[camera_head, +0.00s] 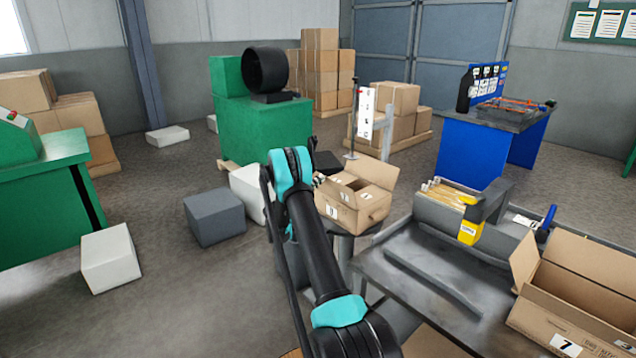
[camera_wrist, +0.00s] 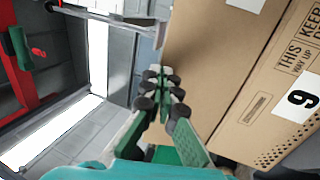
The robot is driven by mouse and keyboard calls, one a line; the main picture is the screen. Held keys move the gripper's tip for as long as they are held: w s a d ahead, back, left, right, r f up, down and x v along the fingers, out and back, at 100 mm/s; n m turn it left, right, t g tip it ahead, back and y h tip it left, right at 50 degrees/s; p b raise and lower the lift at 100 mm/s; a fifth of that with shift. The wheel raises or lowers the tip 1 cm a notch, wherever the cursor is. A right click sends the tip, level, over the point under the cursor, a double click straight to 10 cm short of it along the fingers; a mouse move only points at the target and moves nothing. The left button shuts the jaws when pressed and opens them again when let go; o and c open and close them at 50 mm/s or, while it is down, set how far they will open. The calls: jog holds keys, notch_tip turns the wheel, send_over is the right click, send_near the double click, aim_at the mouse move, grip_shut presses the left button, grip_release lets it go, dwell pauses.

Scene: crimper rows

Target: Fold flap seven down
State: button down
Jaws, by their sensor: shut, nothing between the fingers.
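A cardboard box marked 7 (camera_head: 590,310) stands open at the lower right of the head view, on the grey bench. Its left flap (camera_head: 524,262) stands up. Another open box (camera_head: 350,212) sits on a small stand at the centre, with small white labels on its flaps. The wrist view shows a cardboard box side marked 9 (camera_wrist: 285,75) and a broad cardboard panel beside it (camera_wrist: 205,45). My gripper (camera_wrist: 167,82) is shut and empty, its tips over or against that panel; contact is unclear. In the head view my arm mostly hides the gripper, near the centre box.
Grey and white blocks (camera_head: 214,215) lie on the floor to the left. A green cabinet (camera_head: 255,130) stands behind.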

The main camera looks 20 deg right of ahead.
jog(key=shift+d+r, duration=0.15)
jog(key=shift+w+d+r+y, duration=0.1)
jog(key=shift+d+y, duration=0.1)
jog(key=shift+y, duration=0.1)
jog(key=shift+r, duration=0.1)
jog(key=w+d+f+g+y, duration=0.1)
jog(key=w+d+g+y, duration=0.1)
jog(key=d+y, duration=0.5)
jog(key=w+d+f+g+y, duration=0.1)
jog(key=w+d+g+y, duration=0.2)
jog(key=d+y, duration=0.4)
jog(key=shift+w+d+f, duration=0.15)
jog(key=shift+d+f, duration=0.1)
jog(key=shift+f, duration=0.15)
dwell(0.4)
jog(key=shift+r, duration=0.1)
dwell(0.3)
